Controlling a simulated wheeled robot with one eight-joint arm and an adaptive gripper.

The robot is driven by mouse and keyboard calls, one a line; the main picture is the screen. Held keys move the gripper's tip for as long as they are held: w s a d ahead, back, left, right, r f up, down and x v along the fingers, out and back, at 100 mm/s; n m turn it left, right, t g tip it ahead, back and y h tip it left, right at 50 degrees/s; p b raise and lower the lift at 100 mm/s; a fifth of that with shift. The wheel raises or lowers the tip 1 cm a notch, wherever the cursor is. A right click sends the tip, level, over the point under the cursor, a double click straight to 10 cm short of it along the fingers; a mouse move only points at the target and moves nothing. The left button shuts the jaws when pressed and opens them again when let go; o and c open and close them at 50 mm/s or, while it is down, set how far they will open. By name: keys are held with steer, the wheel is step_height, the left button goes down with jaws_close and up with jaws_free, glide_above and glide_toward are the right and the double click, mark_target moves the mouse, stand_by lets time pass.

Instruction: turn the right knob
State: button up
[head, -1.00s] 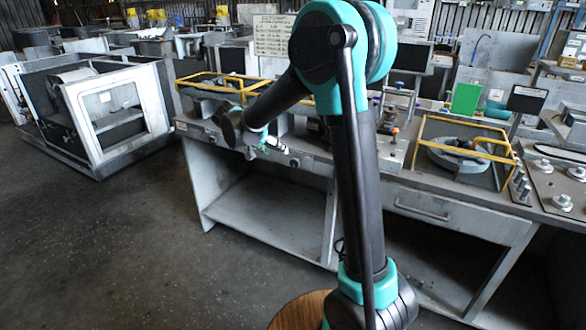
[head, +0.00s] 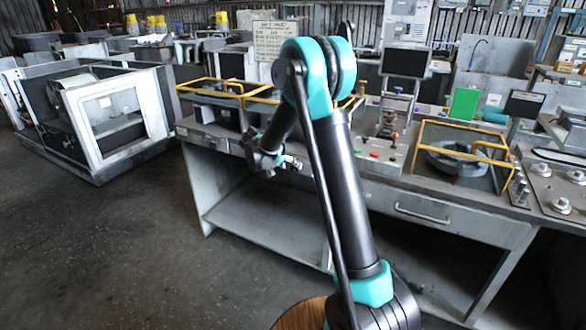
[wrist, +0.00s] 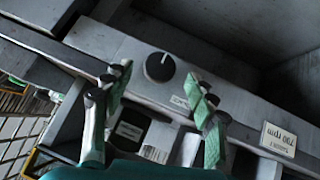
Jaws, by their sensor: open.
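One black round knob (wrist: 160,67) with a white pointer line sits on the grey front panel in the wrist view. My gripper (wrist: 157,84) is open and empty, with one green-tipped finger on each side of the knob's near side in the picture. The knob is not gripped, and I cannot tell how much depth separates it from the fingertips. In the head view my gripper (head: 291,163) is at the bench's front edge and hides the panel there. Another small knob-like part (head: 212,141) shows further left on that front.
The grey bench (head: 425,208) has yellow frames (head: 462,128) and a control box with coloured buttons on top. A label plate (wrist: 279,140) is on the panel to the knob's right. Open floor (head: 130,240) lies in front on the left.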

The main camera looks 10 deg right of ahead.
mark_target(294, 167)
steer(key=shift+x, duration=1.6)
steer(key=c, duration=1.2)
